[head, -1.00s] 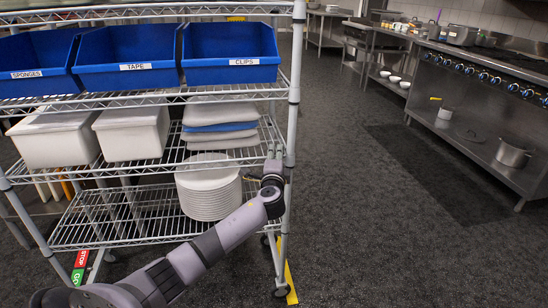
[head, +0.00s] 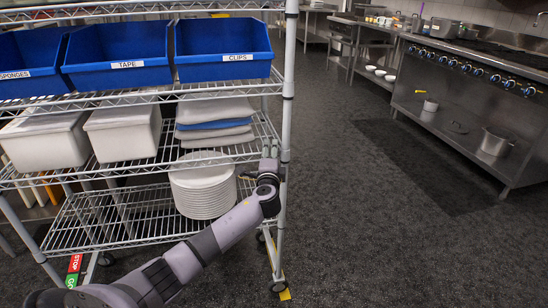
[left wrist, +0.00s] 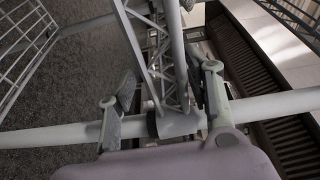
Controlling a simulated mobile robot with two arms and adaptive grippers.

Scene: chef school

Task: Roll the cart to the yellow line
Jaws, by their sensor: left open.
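The cart (head: 287,110) is a metal wire-shelf rack on castors, filling the left of the head view. My left gripper (head: 270,152) is at its near right post, level with the middle shelf. In the left wrist view the open fingers (left wrist: 165,92) stand on either side of the shelf's wire edge, close to the post (left wrist: 265,108). I cannot tell whether they touch it. My right gripper is out of view.
The cart carries blue bins (head: 225,51), white tubs (head: 124,132), folded cloths (head: 214,124) and stacked plates (head: 203,190). A red and green STOP/GO sign (head: 74,264) shows at lower left. A steel stove counter (head: 470,110) stands at right. The floor between is clear.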

